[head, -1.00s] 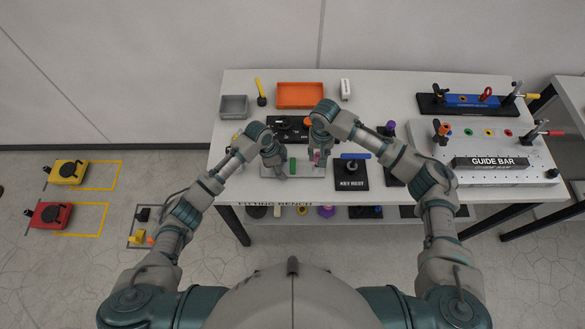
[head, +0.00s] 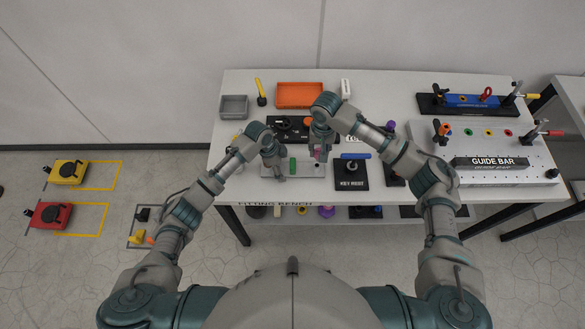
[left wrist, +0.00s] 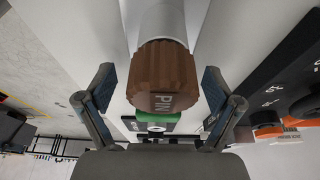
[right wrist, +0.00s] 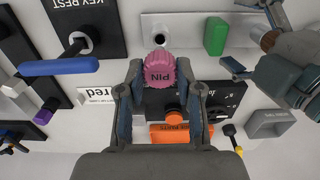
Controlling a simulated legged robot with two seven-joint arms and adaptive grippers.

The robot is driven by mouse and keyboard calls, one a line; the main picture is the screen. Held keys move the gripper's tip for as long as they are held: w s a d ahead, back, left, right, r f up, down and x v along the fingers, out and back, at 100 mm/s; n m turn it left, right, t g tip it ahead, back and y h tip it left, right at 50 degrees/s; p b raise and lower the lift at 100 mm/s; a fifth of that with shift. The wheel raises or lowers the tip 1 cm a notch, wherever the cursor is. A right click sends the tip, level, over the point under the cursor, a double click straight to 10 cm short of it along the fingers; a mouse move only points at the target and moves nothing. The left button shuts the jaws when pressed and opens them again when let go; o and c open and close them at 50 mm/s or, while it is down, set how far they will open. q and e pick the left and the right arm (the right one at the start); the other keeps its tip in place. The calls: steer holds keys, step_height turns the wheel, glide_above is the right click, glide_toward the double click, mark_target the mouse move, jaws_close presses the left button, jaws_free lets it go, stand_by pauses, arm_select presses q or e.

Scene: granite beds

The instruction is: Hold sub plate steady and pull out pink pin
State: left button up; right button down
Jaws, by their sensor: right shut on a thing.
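The pale sub plate (head: 305,172) lies near the bench's front edge. It also shows in the right wrist view (right wrist: 185,28), with a dark hole just beyond the pink pin. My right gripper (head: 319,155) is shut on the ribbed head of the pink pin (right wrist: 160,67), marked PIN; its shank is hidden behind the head. My left gripper (head: 280,174) is at the plate's left end. Its fingers stand open either side of a brown knob marked PIN (left wrist: 162,75), with gaps visible. A green pin (right wrist: 216,36) stands on the plate between the grippers.
A black KEY REST block (head: 352,180) with a blue-handled key (head: 355,156) lies right of the plate. Behind are an orange tray (head: 300,95), a grey bin (head: 234,106) and a black holder (right wrist: 210,98). A GUIDE BAR fixture (head: 490,162) fills the bench's right side.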

arm_select(q)
steer(key=v, duration=1.2)
steer(key=shift+w+f, duration=0.1)
